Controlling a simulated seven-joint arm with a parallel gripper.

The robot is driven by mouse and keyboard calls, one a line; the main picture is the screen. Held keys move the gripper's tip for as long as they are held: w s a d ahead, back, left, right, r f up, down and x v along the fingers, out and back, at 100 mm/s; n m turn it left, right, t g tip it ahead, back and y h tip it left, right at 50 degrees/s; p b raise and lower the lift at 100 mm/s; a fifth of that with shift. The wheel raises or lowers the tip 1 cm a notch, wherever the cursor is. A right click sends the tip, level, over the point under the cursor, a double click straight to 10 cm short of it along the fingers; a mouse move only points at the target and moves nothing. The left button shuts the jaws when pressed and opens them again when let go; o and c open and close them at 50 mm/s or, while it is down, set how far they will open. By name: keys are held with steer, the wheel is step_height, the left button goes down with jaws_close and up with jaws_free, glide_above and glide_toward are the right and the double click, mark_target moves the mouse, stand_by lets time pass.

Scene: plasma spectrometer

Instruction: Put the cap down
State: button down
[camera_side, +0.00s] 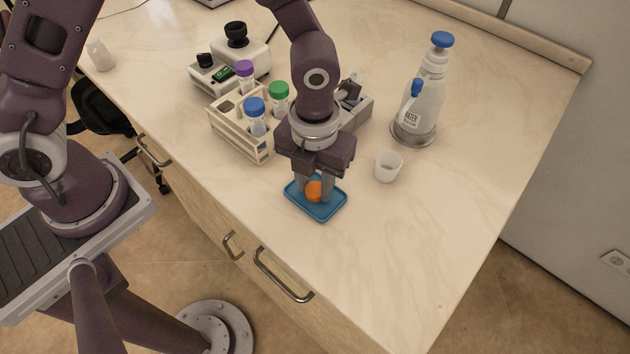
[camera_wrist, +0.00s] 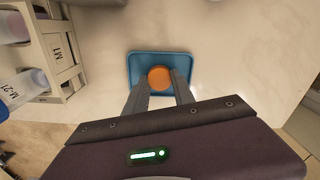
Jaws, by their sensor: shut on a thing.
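An orange cap (camera_side: 314,191) is between the fingers of my gripper (camera_side: 314,190), low over the blue tray (camera_side: 325,214). My gripper is shut on the cap and points down. In the wrist view the orange cap (camera_wrist: 159,78) lies between the two fingertips (camera_wrist: 160,84), within the outline of the blue tray (camera_wrist: 146,58). I cannot tell whether the cap touches the tray floor.
A tube rack (camera_side: 240,135) with purple, blue and green capped tubes stands left of my gripper. A small white cup (camera_side: 388,166) and a blue-capped water bottle (camera_side: 428,100) stand to the right. The bench front right of the tray is clear.

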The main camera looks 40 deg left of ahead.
mark_target(316, 190)
steer(key=c, duration=1.1)
jaws_free()
steer(key=shift+f, duration=0.15)
steer(key=shift+o, duration=0.2)
steer(key=s+a+r+n+t, duration=0.1)
steer(key=a+r+n, duration=0.25)
steer(key=r, duration=0.55)
steer(key=s+a+r+n+t, duration=0.1)
steer(key=a+r+n, duration=0.1)
steer(key=r+n, duration=0.5)
steer(key=s+a+r+n+t, duration=0.1)
steer(key=s+a+r+n, duration=0.3)
steer(key=n, duration=0.7)
steer(key=s+a+r+n+t, duration=0.2)
steer(key=s+a+r+n, duration=0.2)
steer(key=n, duration=0.7)
steer(key=s+a, duration=0.2)
steer(key=s, duration=0.1)
steer(key=shift+s+a+t, duration=0.2)
steer(key=shift+s+t, duration=0.1)
steer(key=shift+s, duration=0.05)
